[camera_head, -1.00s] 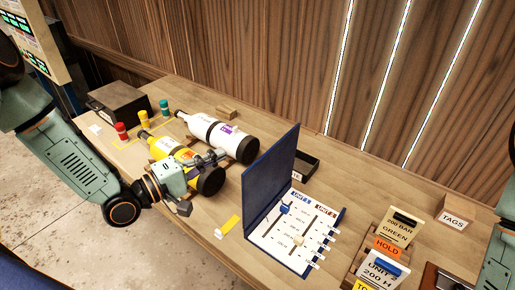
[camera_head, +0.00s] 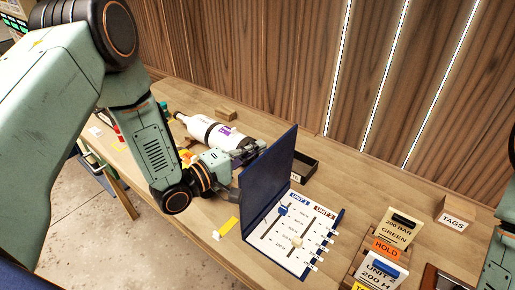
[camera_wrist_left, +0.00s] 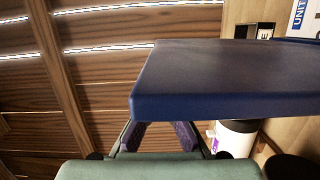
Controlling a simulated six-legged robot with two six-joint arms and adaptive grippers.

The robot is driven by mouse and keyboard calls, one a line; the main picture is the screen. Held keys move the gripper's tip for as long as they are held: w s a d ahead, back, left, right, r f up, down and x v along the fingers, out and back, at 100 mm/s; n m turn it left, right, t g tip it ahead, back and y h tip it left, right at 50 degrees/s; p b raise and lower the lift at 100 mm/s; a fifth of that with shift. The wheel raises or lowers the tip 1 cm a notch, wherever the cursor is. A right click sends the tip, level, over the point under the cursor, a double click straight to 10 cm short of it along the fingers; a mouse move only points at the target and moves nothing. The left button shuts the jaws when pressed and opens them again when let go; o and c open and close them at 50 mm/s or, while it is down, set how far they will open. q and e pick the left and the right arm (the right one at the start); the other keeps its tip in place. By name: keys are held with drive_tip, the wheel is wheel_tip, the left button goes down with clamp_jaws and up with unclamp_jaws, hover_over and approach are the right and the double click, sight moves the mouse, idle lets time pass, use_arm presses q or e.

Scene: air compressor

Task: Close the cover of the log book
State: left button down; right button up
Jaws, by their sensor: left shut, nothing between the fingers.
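The log book lies open on the table, its page (camera_head: 270,238) flat with blue and white sliders. Its dark blue cover (camera_head: 268,182) stands upright along the page's left side. My left gripper (camera_head: 252,152) is at the outer, left side of the cover near its upper edge, shut and empty. In the left wrist view the cover (camera_wrist_left: 215,80) looms close across the middle and hides the fingertips; I cannot tell whether they touch it. My right gripper is out of view; only a piece of that arm shows at the right edge.
A white bottle (camera_head: 208,131) lies behind my left gripper. A black tray (camera_head: 303,168) sits behind the cover. A yellow tag (camera_head: 230,226) lies left of the book. Tag holders with a HOLD label (camera_head: 386,248) and a TAGS box (camera_head: 455,215) stand to the right.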

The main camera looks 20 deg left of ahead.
use_arm(q)
drive_tip(key=shift+s+d, duration=0.15)
drive_tip(key=shift+s, duration=0.2)
drive_tip(key=shift+w+d+f, duration=0.1)
drive_tip(key=shift+w, duration=0.15)
drive_tip(key=shift+s, duration=0.1)
